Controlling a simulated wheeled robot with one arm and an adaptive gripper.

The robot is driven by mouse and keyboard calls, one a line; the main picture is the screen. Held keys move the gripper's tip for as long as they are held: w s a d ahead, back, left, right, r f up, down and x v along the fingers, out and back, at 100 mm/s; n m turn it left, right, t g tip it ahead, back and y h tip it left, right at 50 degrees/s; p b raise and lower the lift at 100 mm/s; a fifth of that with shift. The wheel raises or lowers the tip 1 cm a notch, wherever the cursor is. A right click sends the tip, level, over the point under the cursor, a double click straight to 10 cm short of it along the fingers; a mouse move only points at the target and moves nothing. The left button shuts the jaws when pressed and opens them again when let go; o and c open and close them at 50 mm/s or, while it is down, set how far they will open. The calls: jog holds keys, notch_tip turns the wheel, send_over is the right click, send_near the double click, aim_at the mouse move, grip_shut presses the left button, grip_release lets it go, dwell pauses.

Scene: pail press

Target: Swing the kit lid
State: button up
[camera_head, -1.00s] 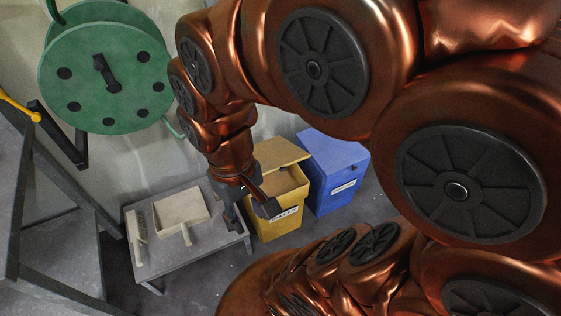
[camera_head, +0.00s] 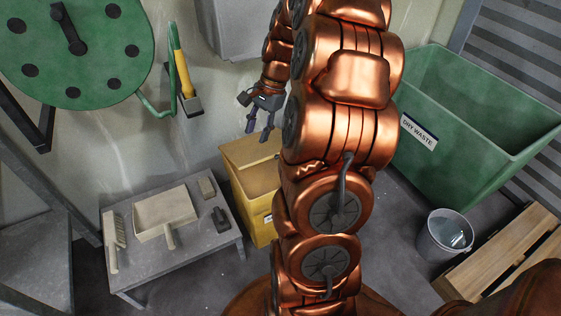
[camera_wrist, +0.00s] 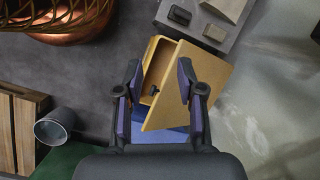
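The yellow kit bin (camera_head: 262,205) stands right of the low grey table, partly hidden behind my arm. Its yellow lid (camera_head: 247,152) shows at the top. In the wrist view, the lid (camera_wrist: 205,85) is a tilted panel, skewed to the bin's rim (camera_wrist: 148,58) and covering part of the opening. A small dark item (camera_wrist: 154,90) shows inside. My gripper (camera_head: 259,129) is above the bin, fingers pointing down. In the wrist view, my gripper (camera_wrist: 160,66) is open and empty, its right finger overlapping the lid. I cannot tell whether it touches.
The grey table (camera_head: 135,282) holds a brush (camera_head: 113,240), a dustpan (camera_head: 165,215) and small blocks. A green dry waste bin (camera_head: 430,160), a metal bucket (camera_head: 444,236) and a wooden pallet (camera_head: 505,250) are on the right. A blue bin (camera_wrist: 160,134) adjoins the yellow one.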

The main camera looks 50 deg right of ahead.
aim_at(278, 155)
jog(key=s+d+f+m+t+b, duration=0.1)
jog(key=d+f+m+b, duration=0.35)
jog(key=d+f, duration=0.6)
jog(key=shift+m, duration=0.25)
jog(key=shift+w+d+x, duration=0.1)
jog(key=shift+x, duration=0.85)
jog(key=shift+w+d+x, duration=0.1)
jog(key=shift+d+x, duration=0.05)
jog(key=shift+x, duration=0.8)
jog(key=shift+w+d+x, duration=0.1)
jog(key=shift+x, duration=0.85)
jog(key=shift+c, duration=0.2)
grip_shut()
